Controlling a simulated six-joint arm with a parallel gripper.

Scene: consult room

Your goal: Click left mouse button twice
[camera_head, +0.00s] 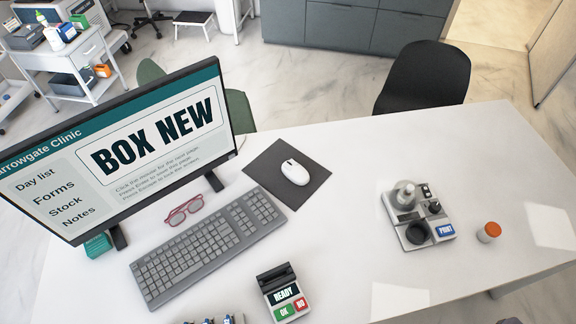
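A white mouse (295,172) rests on a dark grey mouse pad (263,180) on the white desk, right of the monitor. A small dark mark near its far end looks like the scroll wheel. The two buttons are too small to tell apart clearly. The monitor (150,140) reads "BOX NEW", with small text below that mentions clicking the mouse, and a side list of Day list, Forms, Stock and Notes. My gripper is not in view, and nothing touches the mouse.
A grey keyboard (208,248) and red glasses (185,210) lie left of the pad. A READY terminal (283,292) stands at the front. The desk (345,225) is clear between pad and device.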

